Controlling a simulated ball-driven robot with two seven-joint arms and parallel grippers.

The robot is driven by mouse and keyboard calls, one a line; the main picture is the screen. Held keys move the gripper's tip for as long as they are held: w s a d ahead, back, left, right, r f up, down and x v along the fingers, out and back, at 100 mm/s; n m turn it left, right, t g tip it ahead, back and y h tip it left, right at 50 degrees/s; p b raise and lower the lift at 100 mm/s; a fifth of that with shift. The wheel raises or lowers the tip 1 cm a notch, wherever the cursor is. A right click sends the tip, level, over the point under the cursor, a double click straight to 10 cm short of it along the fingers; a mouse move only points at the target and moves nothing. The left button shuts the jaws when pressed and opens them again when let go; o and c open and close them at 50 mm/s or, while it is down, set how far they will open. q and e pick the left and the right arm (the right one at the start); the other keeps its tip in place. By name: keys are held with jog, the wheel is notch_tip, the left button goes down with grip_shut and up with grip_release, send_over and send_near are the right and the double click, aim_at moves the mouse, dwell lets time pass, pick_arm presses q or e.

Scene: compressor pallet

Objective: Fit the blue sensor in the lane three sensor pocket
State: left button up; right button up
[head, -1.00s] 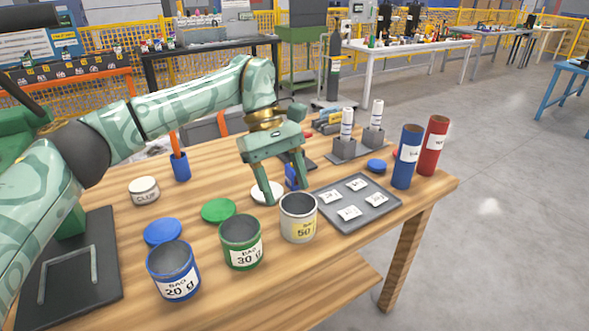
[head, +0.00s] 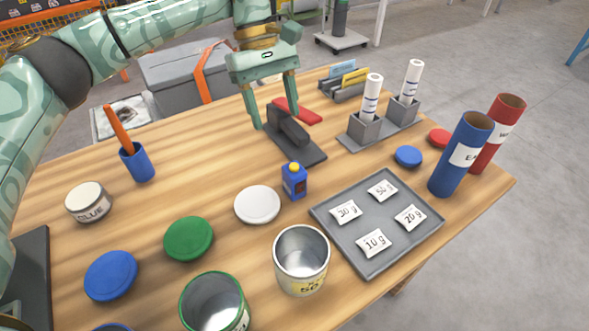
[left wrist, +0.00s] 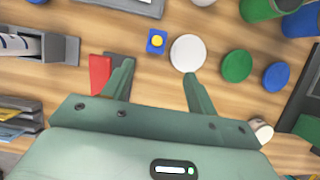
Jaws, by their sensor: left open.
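I cannot pick out a lane three sensor pocket, nor anything I can surely call a sensor. A small blue bottle with a yellow cap (head: 294,182) stands upright on the wooden table beside a white lid (head: 257,204). It also shows in the left wrist view (left wrist: 157,41), beyond the fingertips. My left gripper (head: 276,121) is open and empty, behind the bottle near a dark stapler-like tool (head: 290,132). In the left wrist view its fingers (left wrist: 158,71) are spread, with a red flat piece (left wrist: 100,73) next to one finger. My right gripper is out of view.
A grey tray (head: 338,229) holds several labelled packets. Blue (head: 461,155) and red (head: 498,132) tubes stand at the right. An open metal can (head: 301,262), a green can (head: 214,306) and lids crowd the front. White rolls (head: 371,97) stand in grey holders behind.

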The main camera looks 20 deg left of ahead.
aim_at(292, 163)
pick_arm(q)
jog(key=b+x, duration=0.2)
jog(key=x, duration=0.6)
jog(key=shift+w+f, duration=0.1)
jog(key=shift+d+f, duration=0.25)
jog(key=shift+f, duration=0.15)
jog(key=b+x, duration=0.2)
jog(key=x, duration=0.3)
jog(key=shift+w+d, duration=0.1)
jog(key=shift+w, duration=0.1)
jog(key=shift+d+f, duration=0.1)
jog(key=shift+s, duration=0.1)
jog(key=c, duration=1)
jog(key=shift+c, duration=1.1)
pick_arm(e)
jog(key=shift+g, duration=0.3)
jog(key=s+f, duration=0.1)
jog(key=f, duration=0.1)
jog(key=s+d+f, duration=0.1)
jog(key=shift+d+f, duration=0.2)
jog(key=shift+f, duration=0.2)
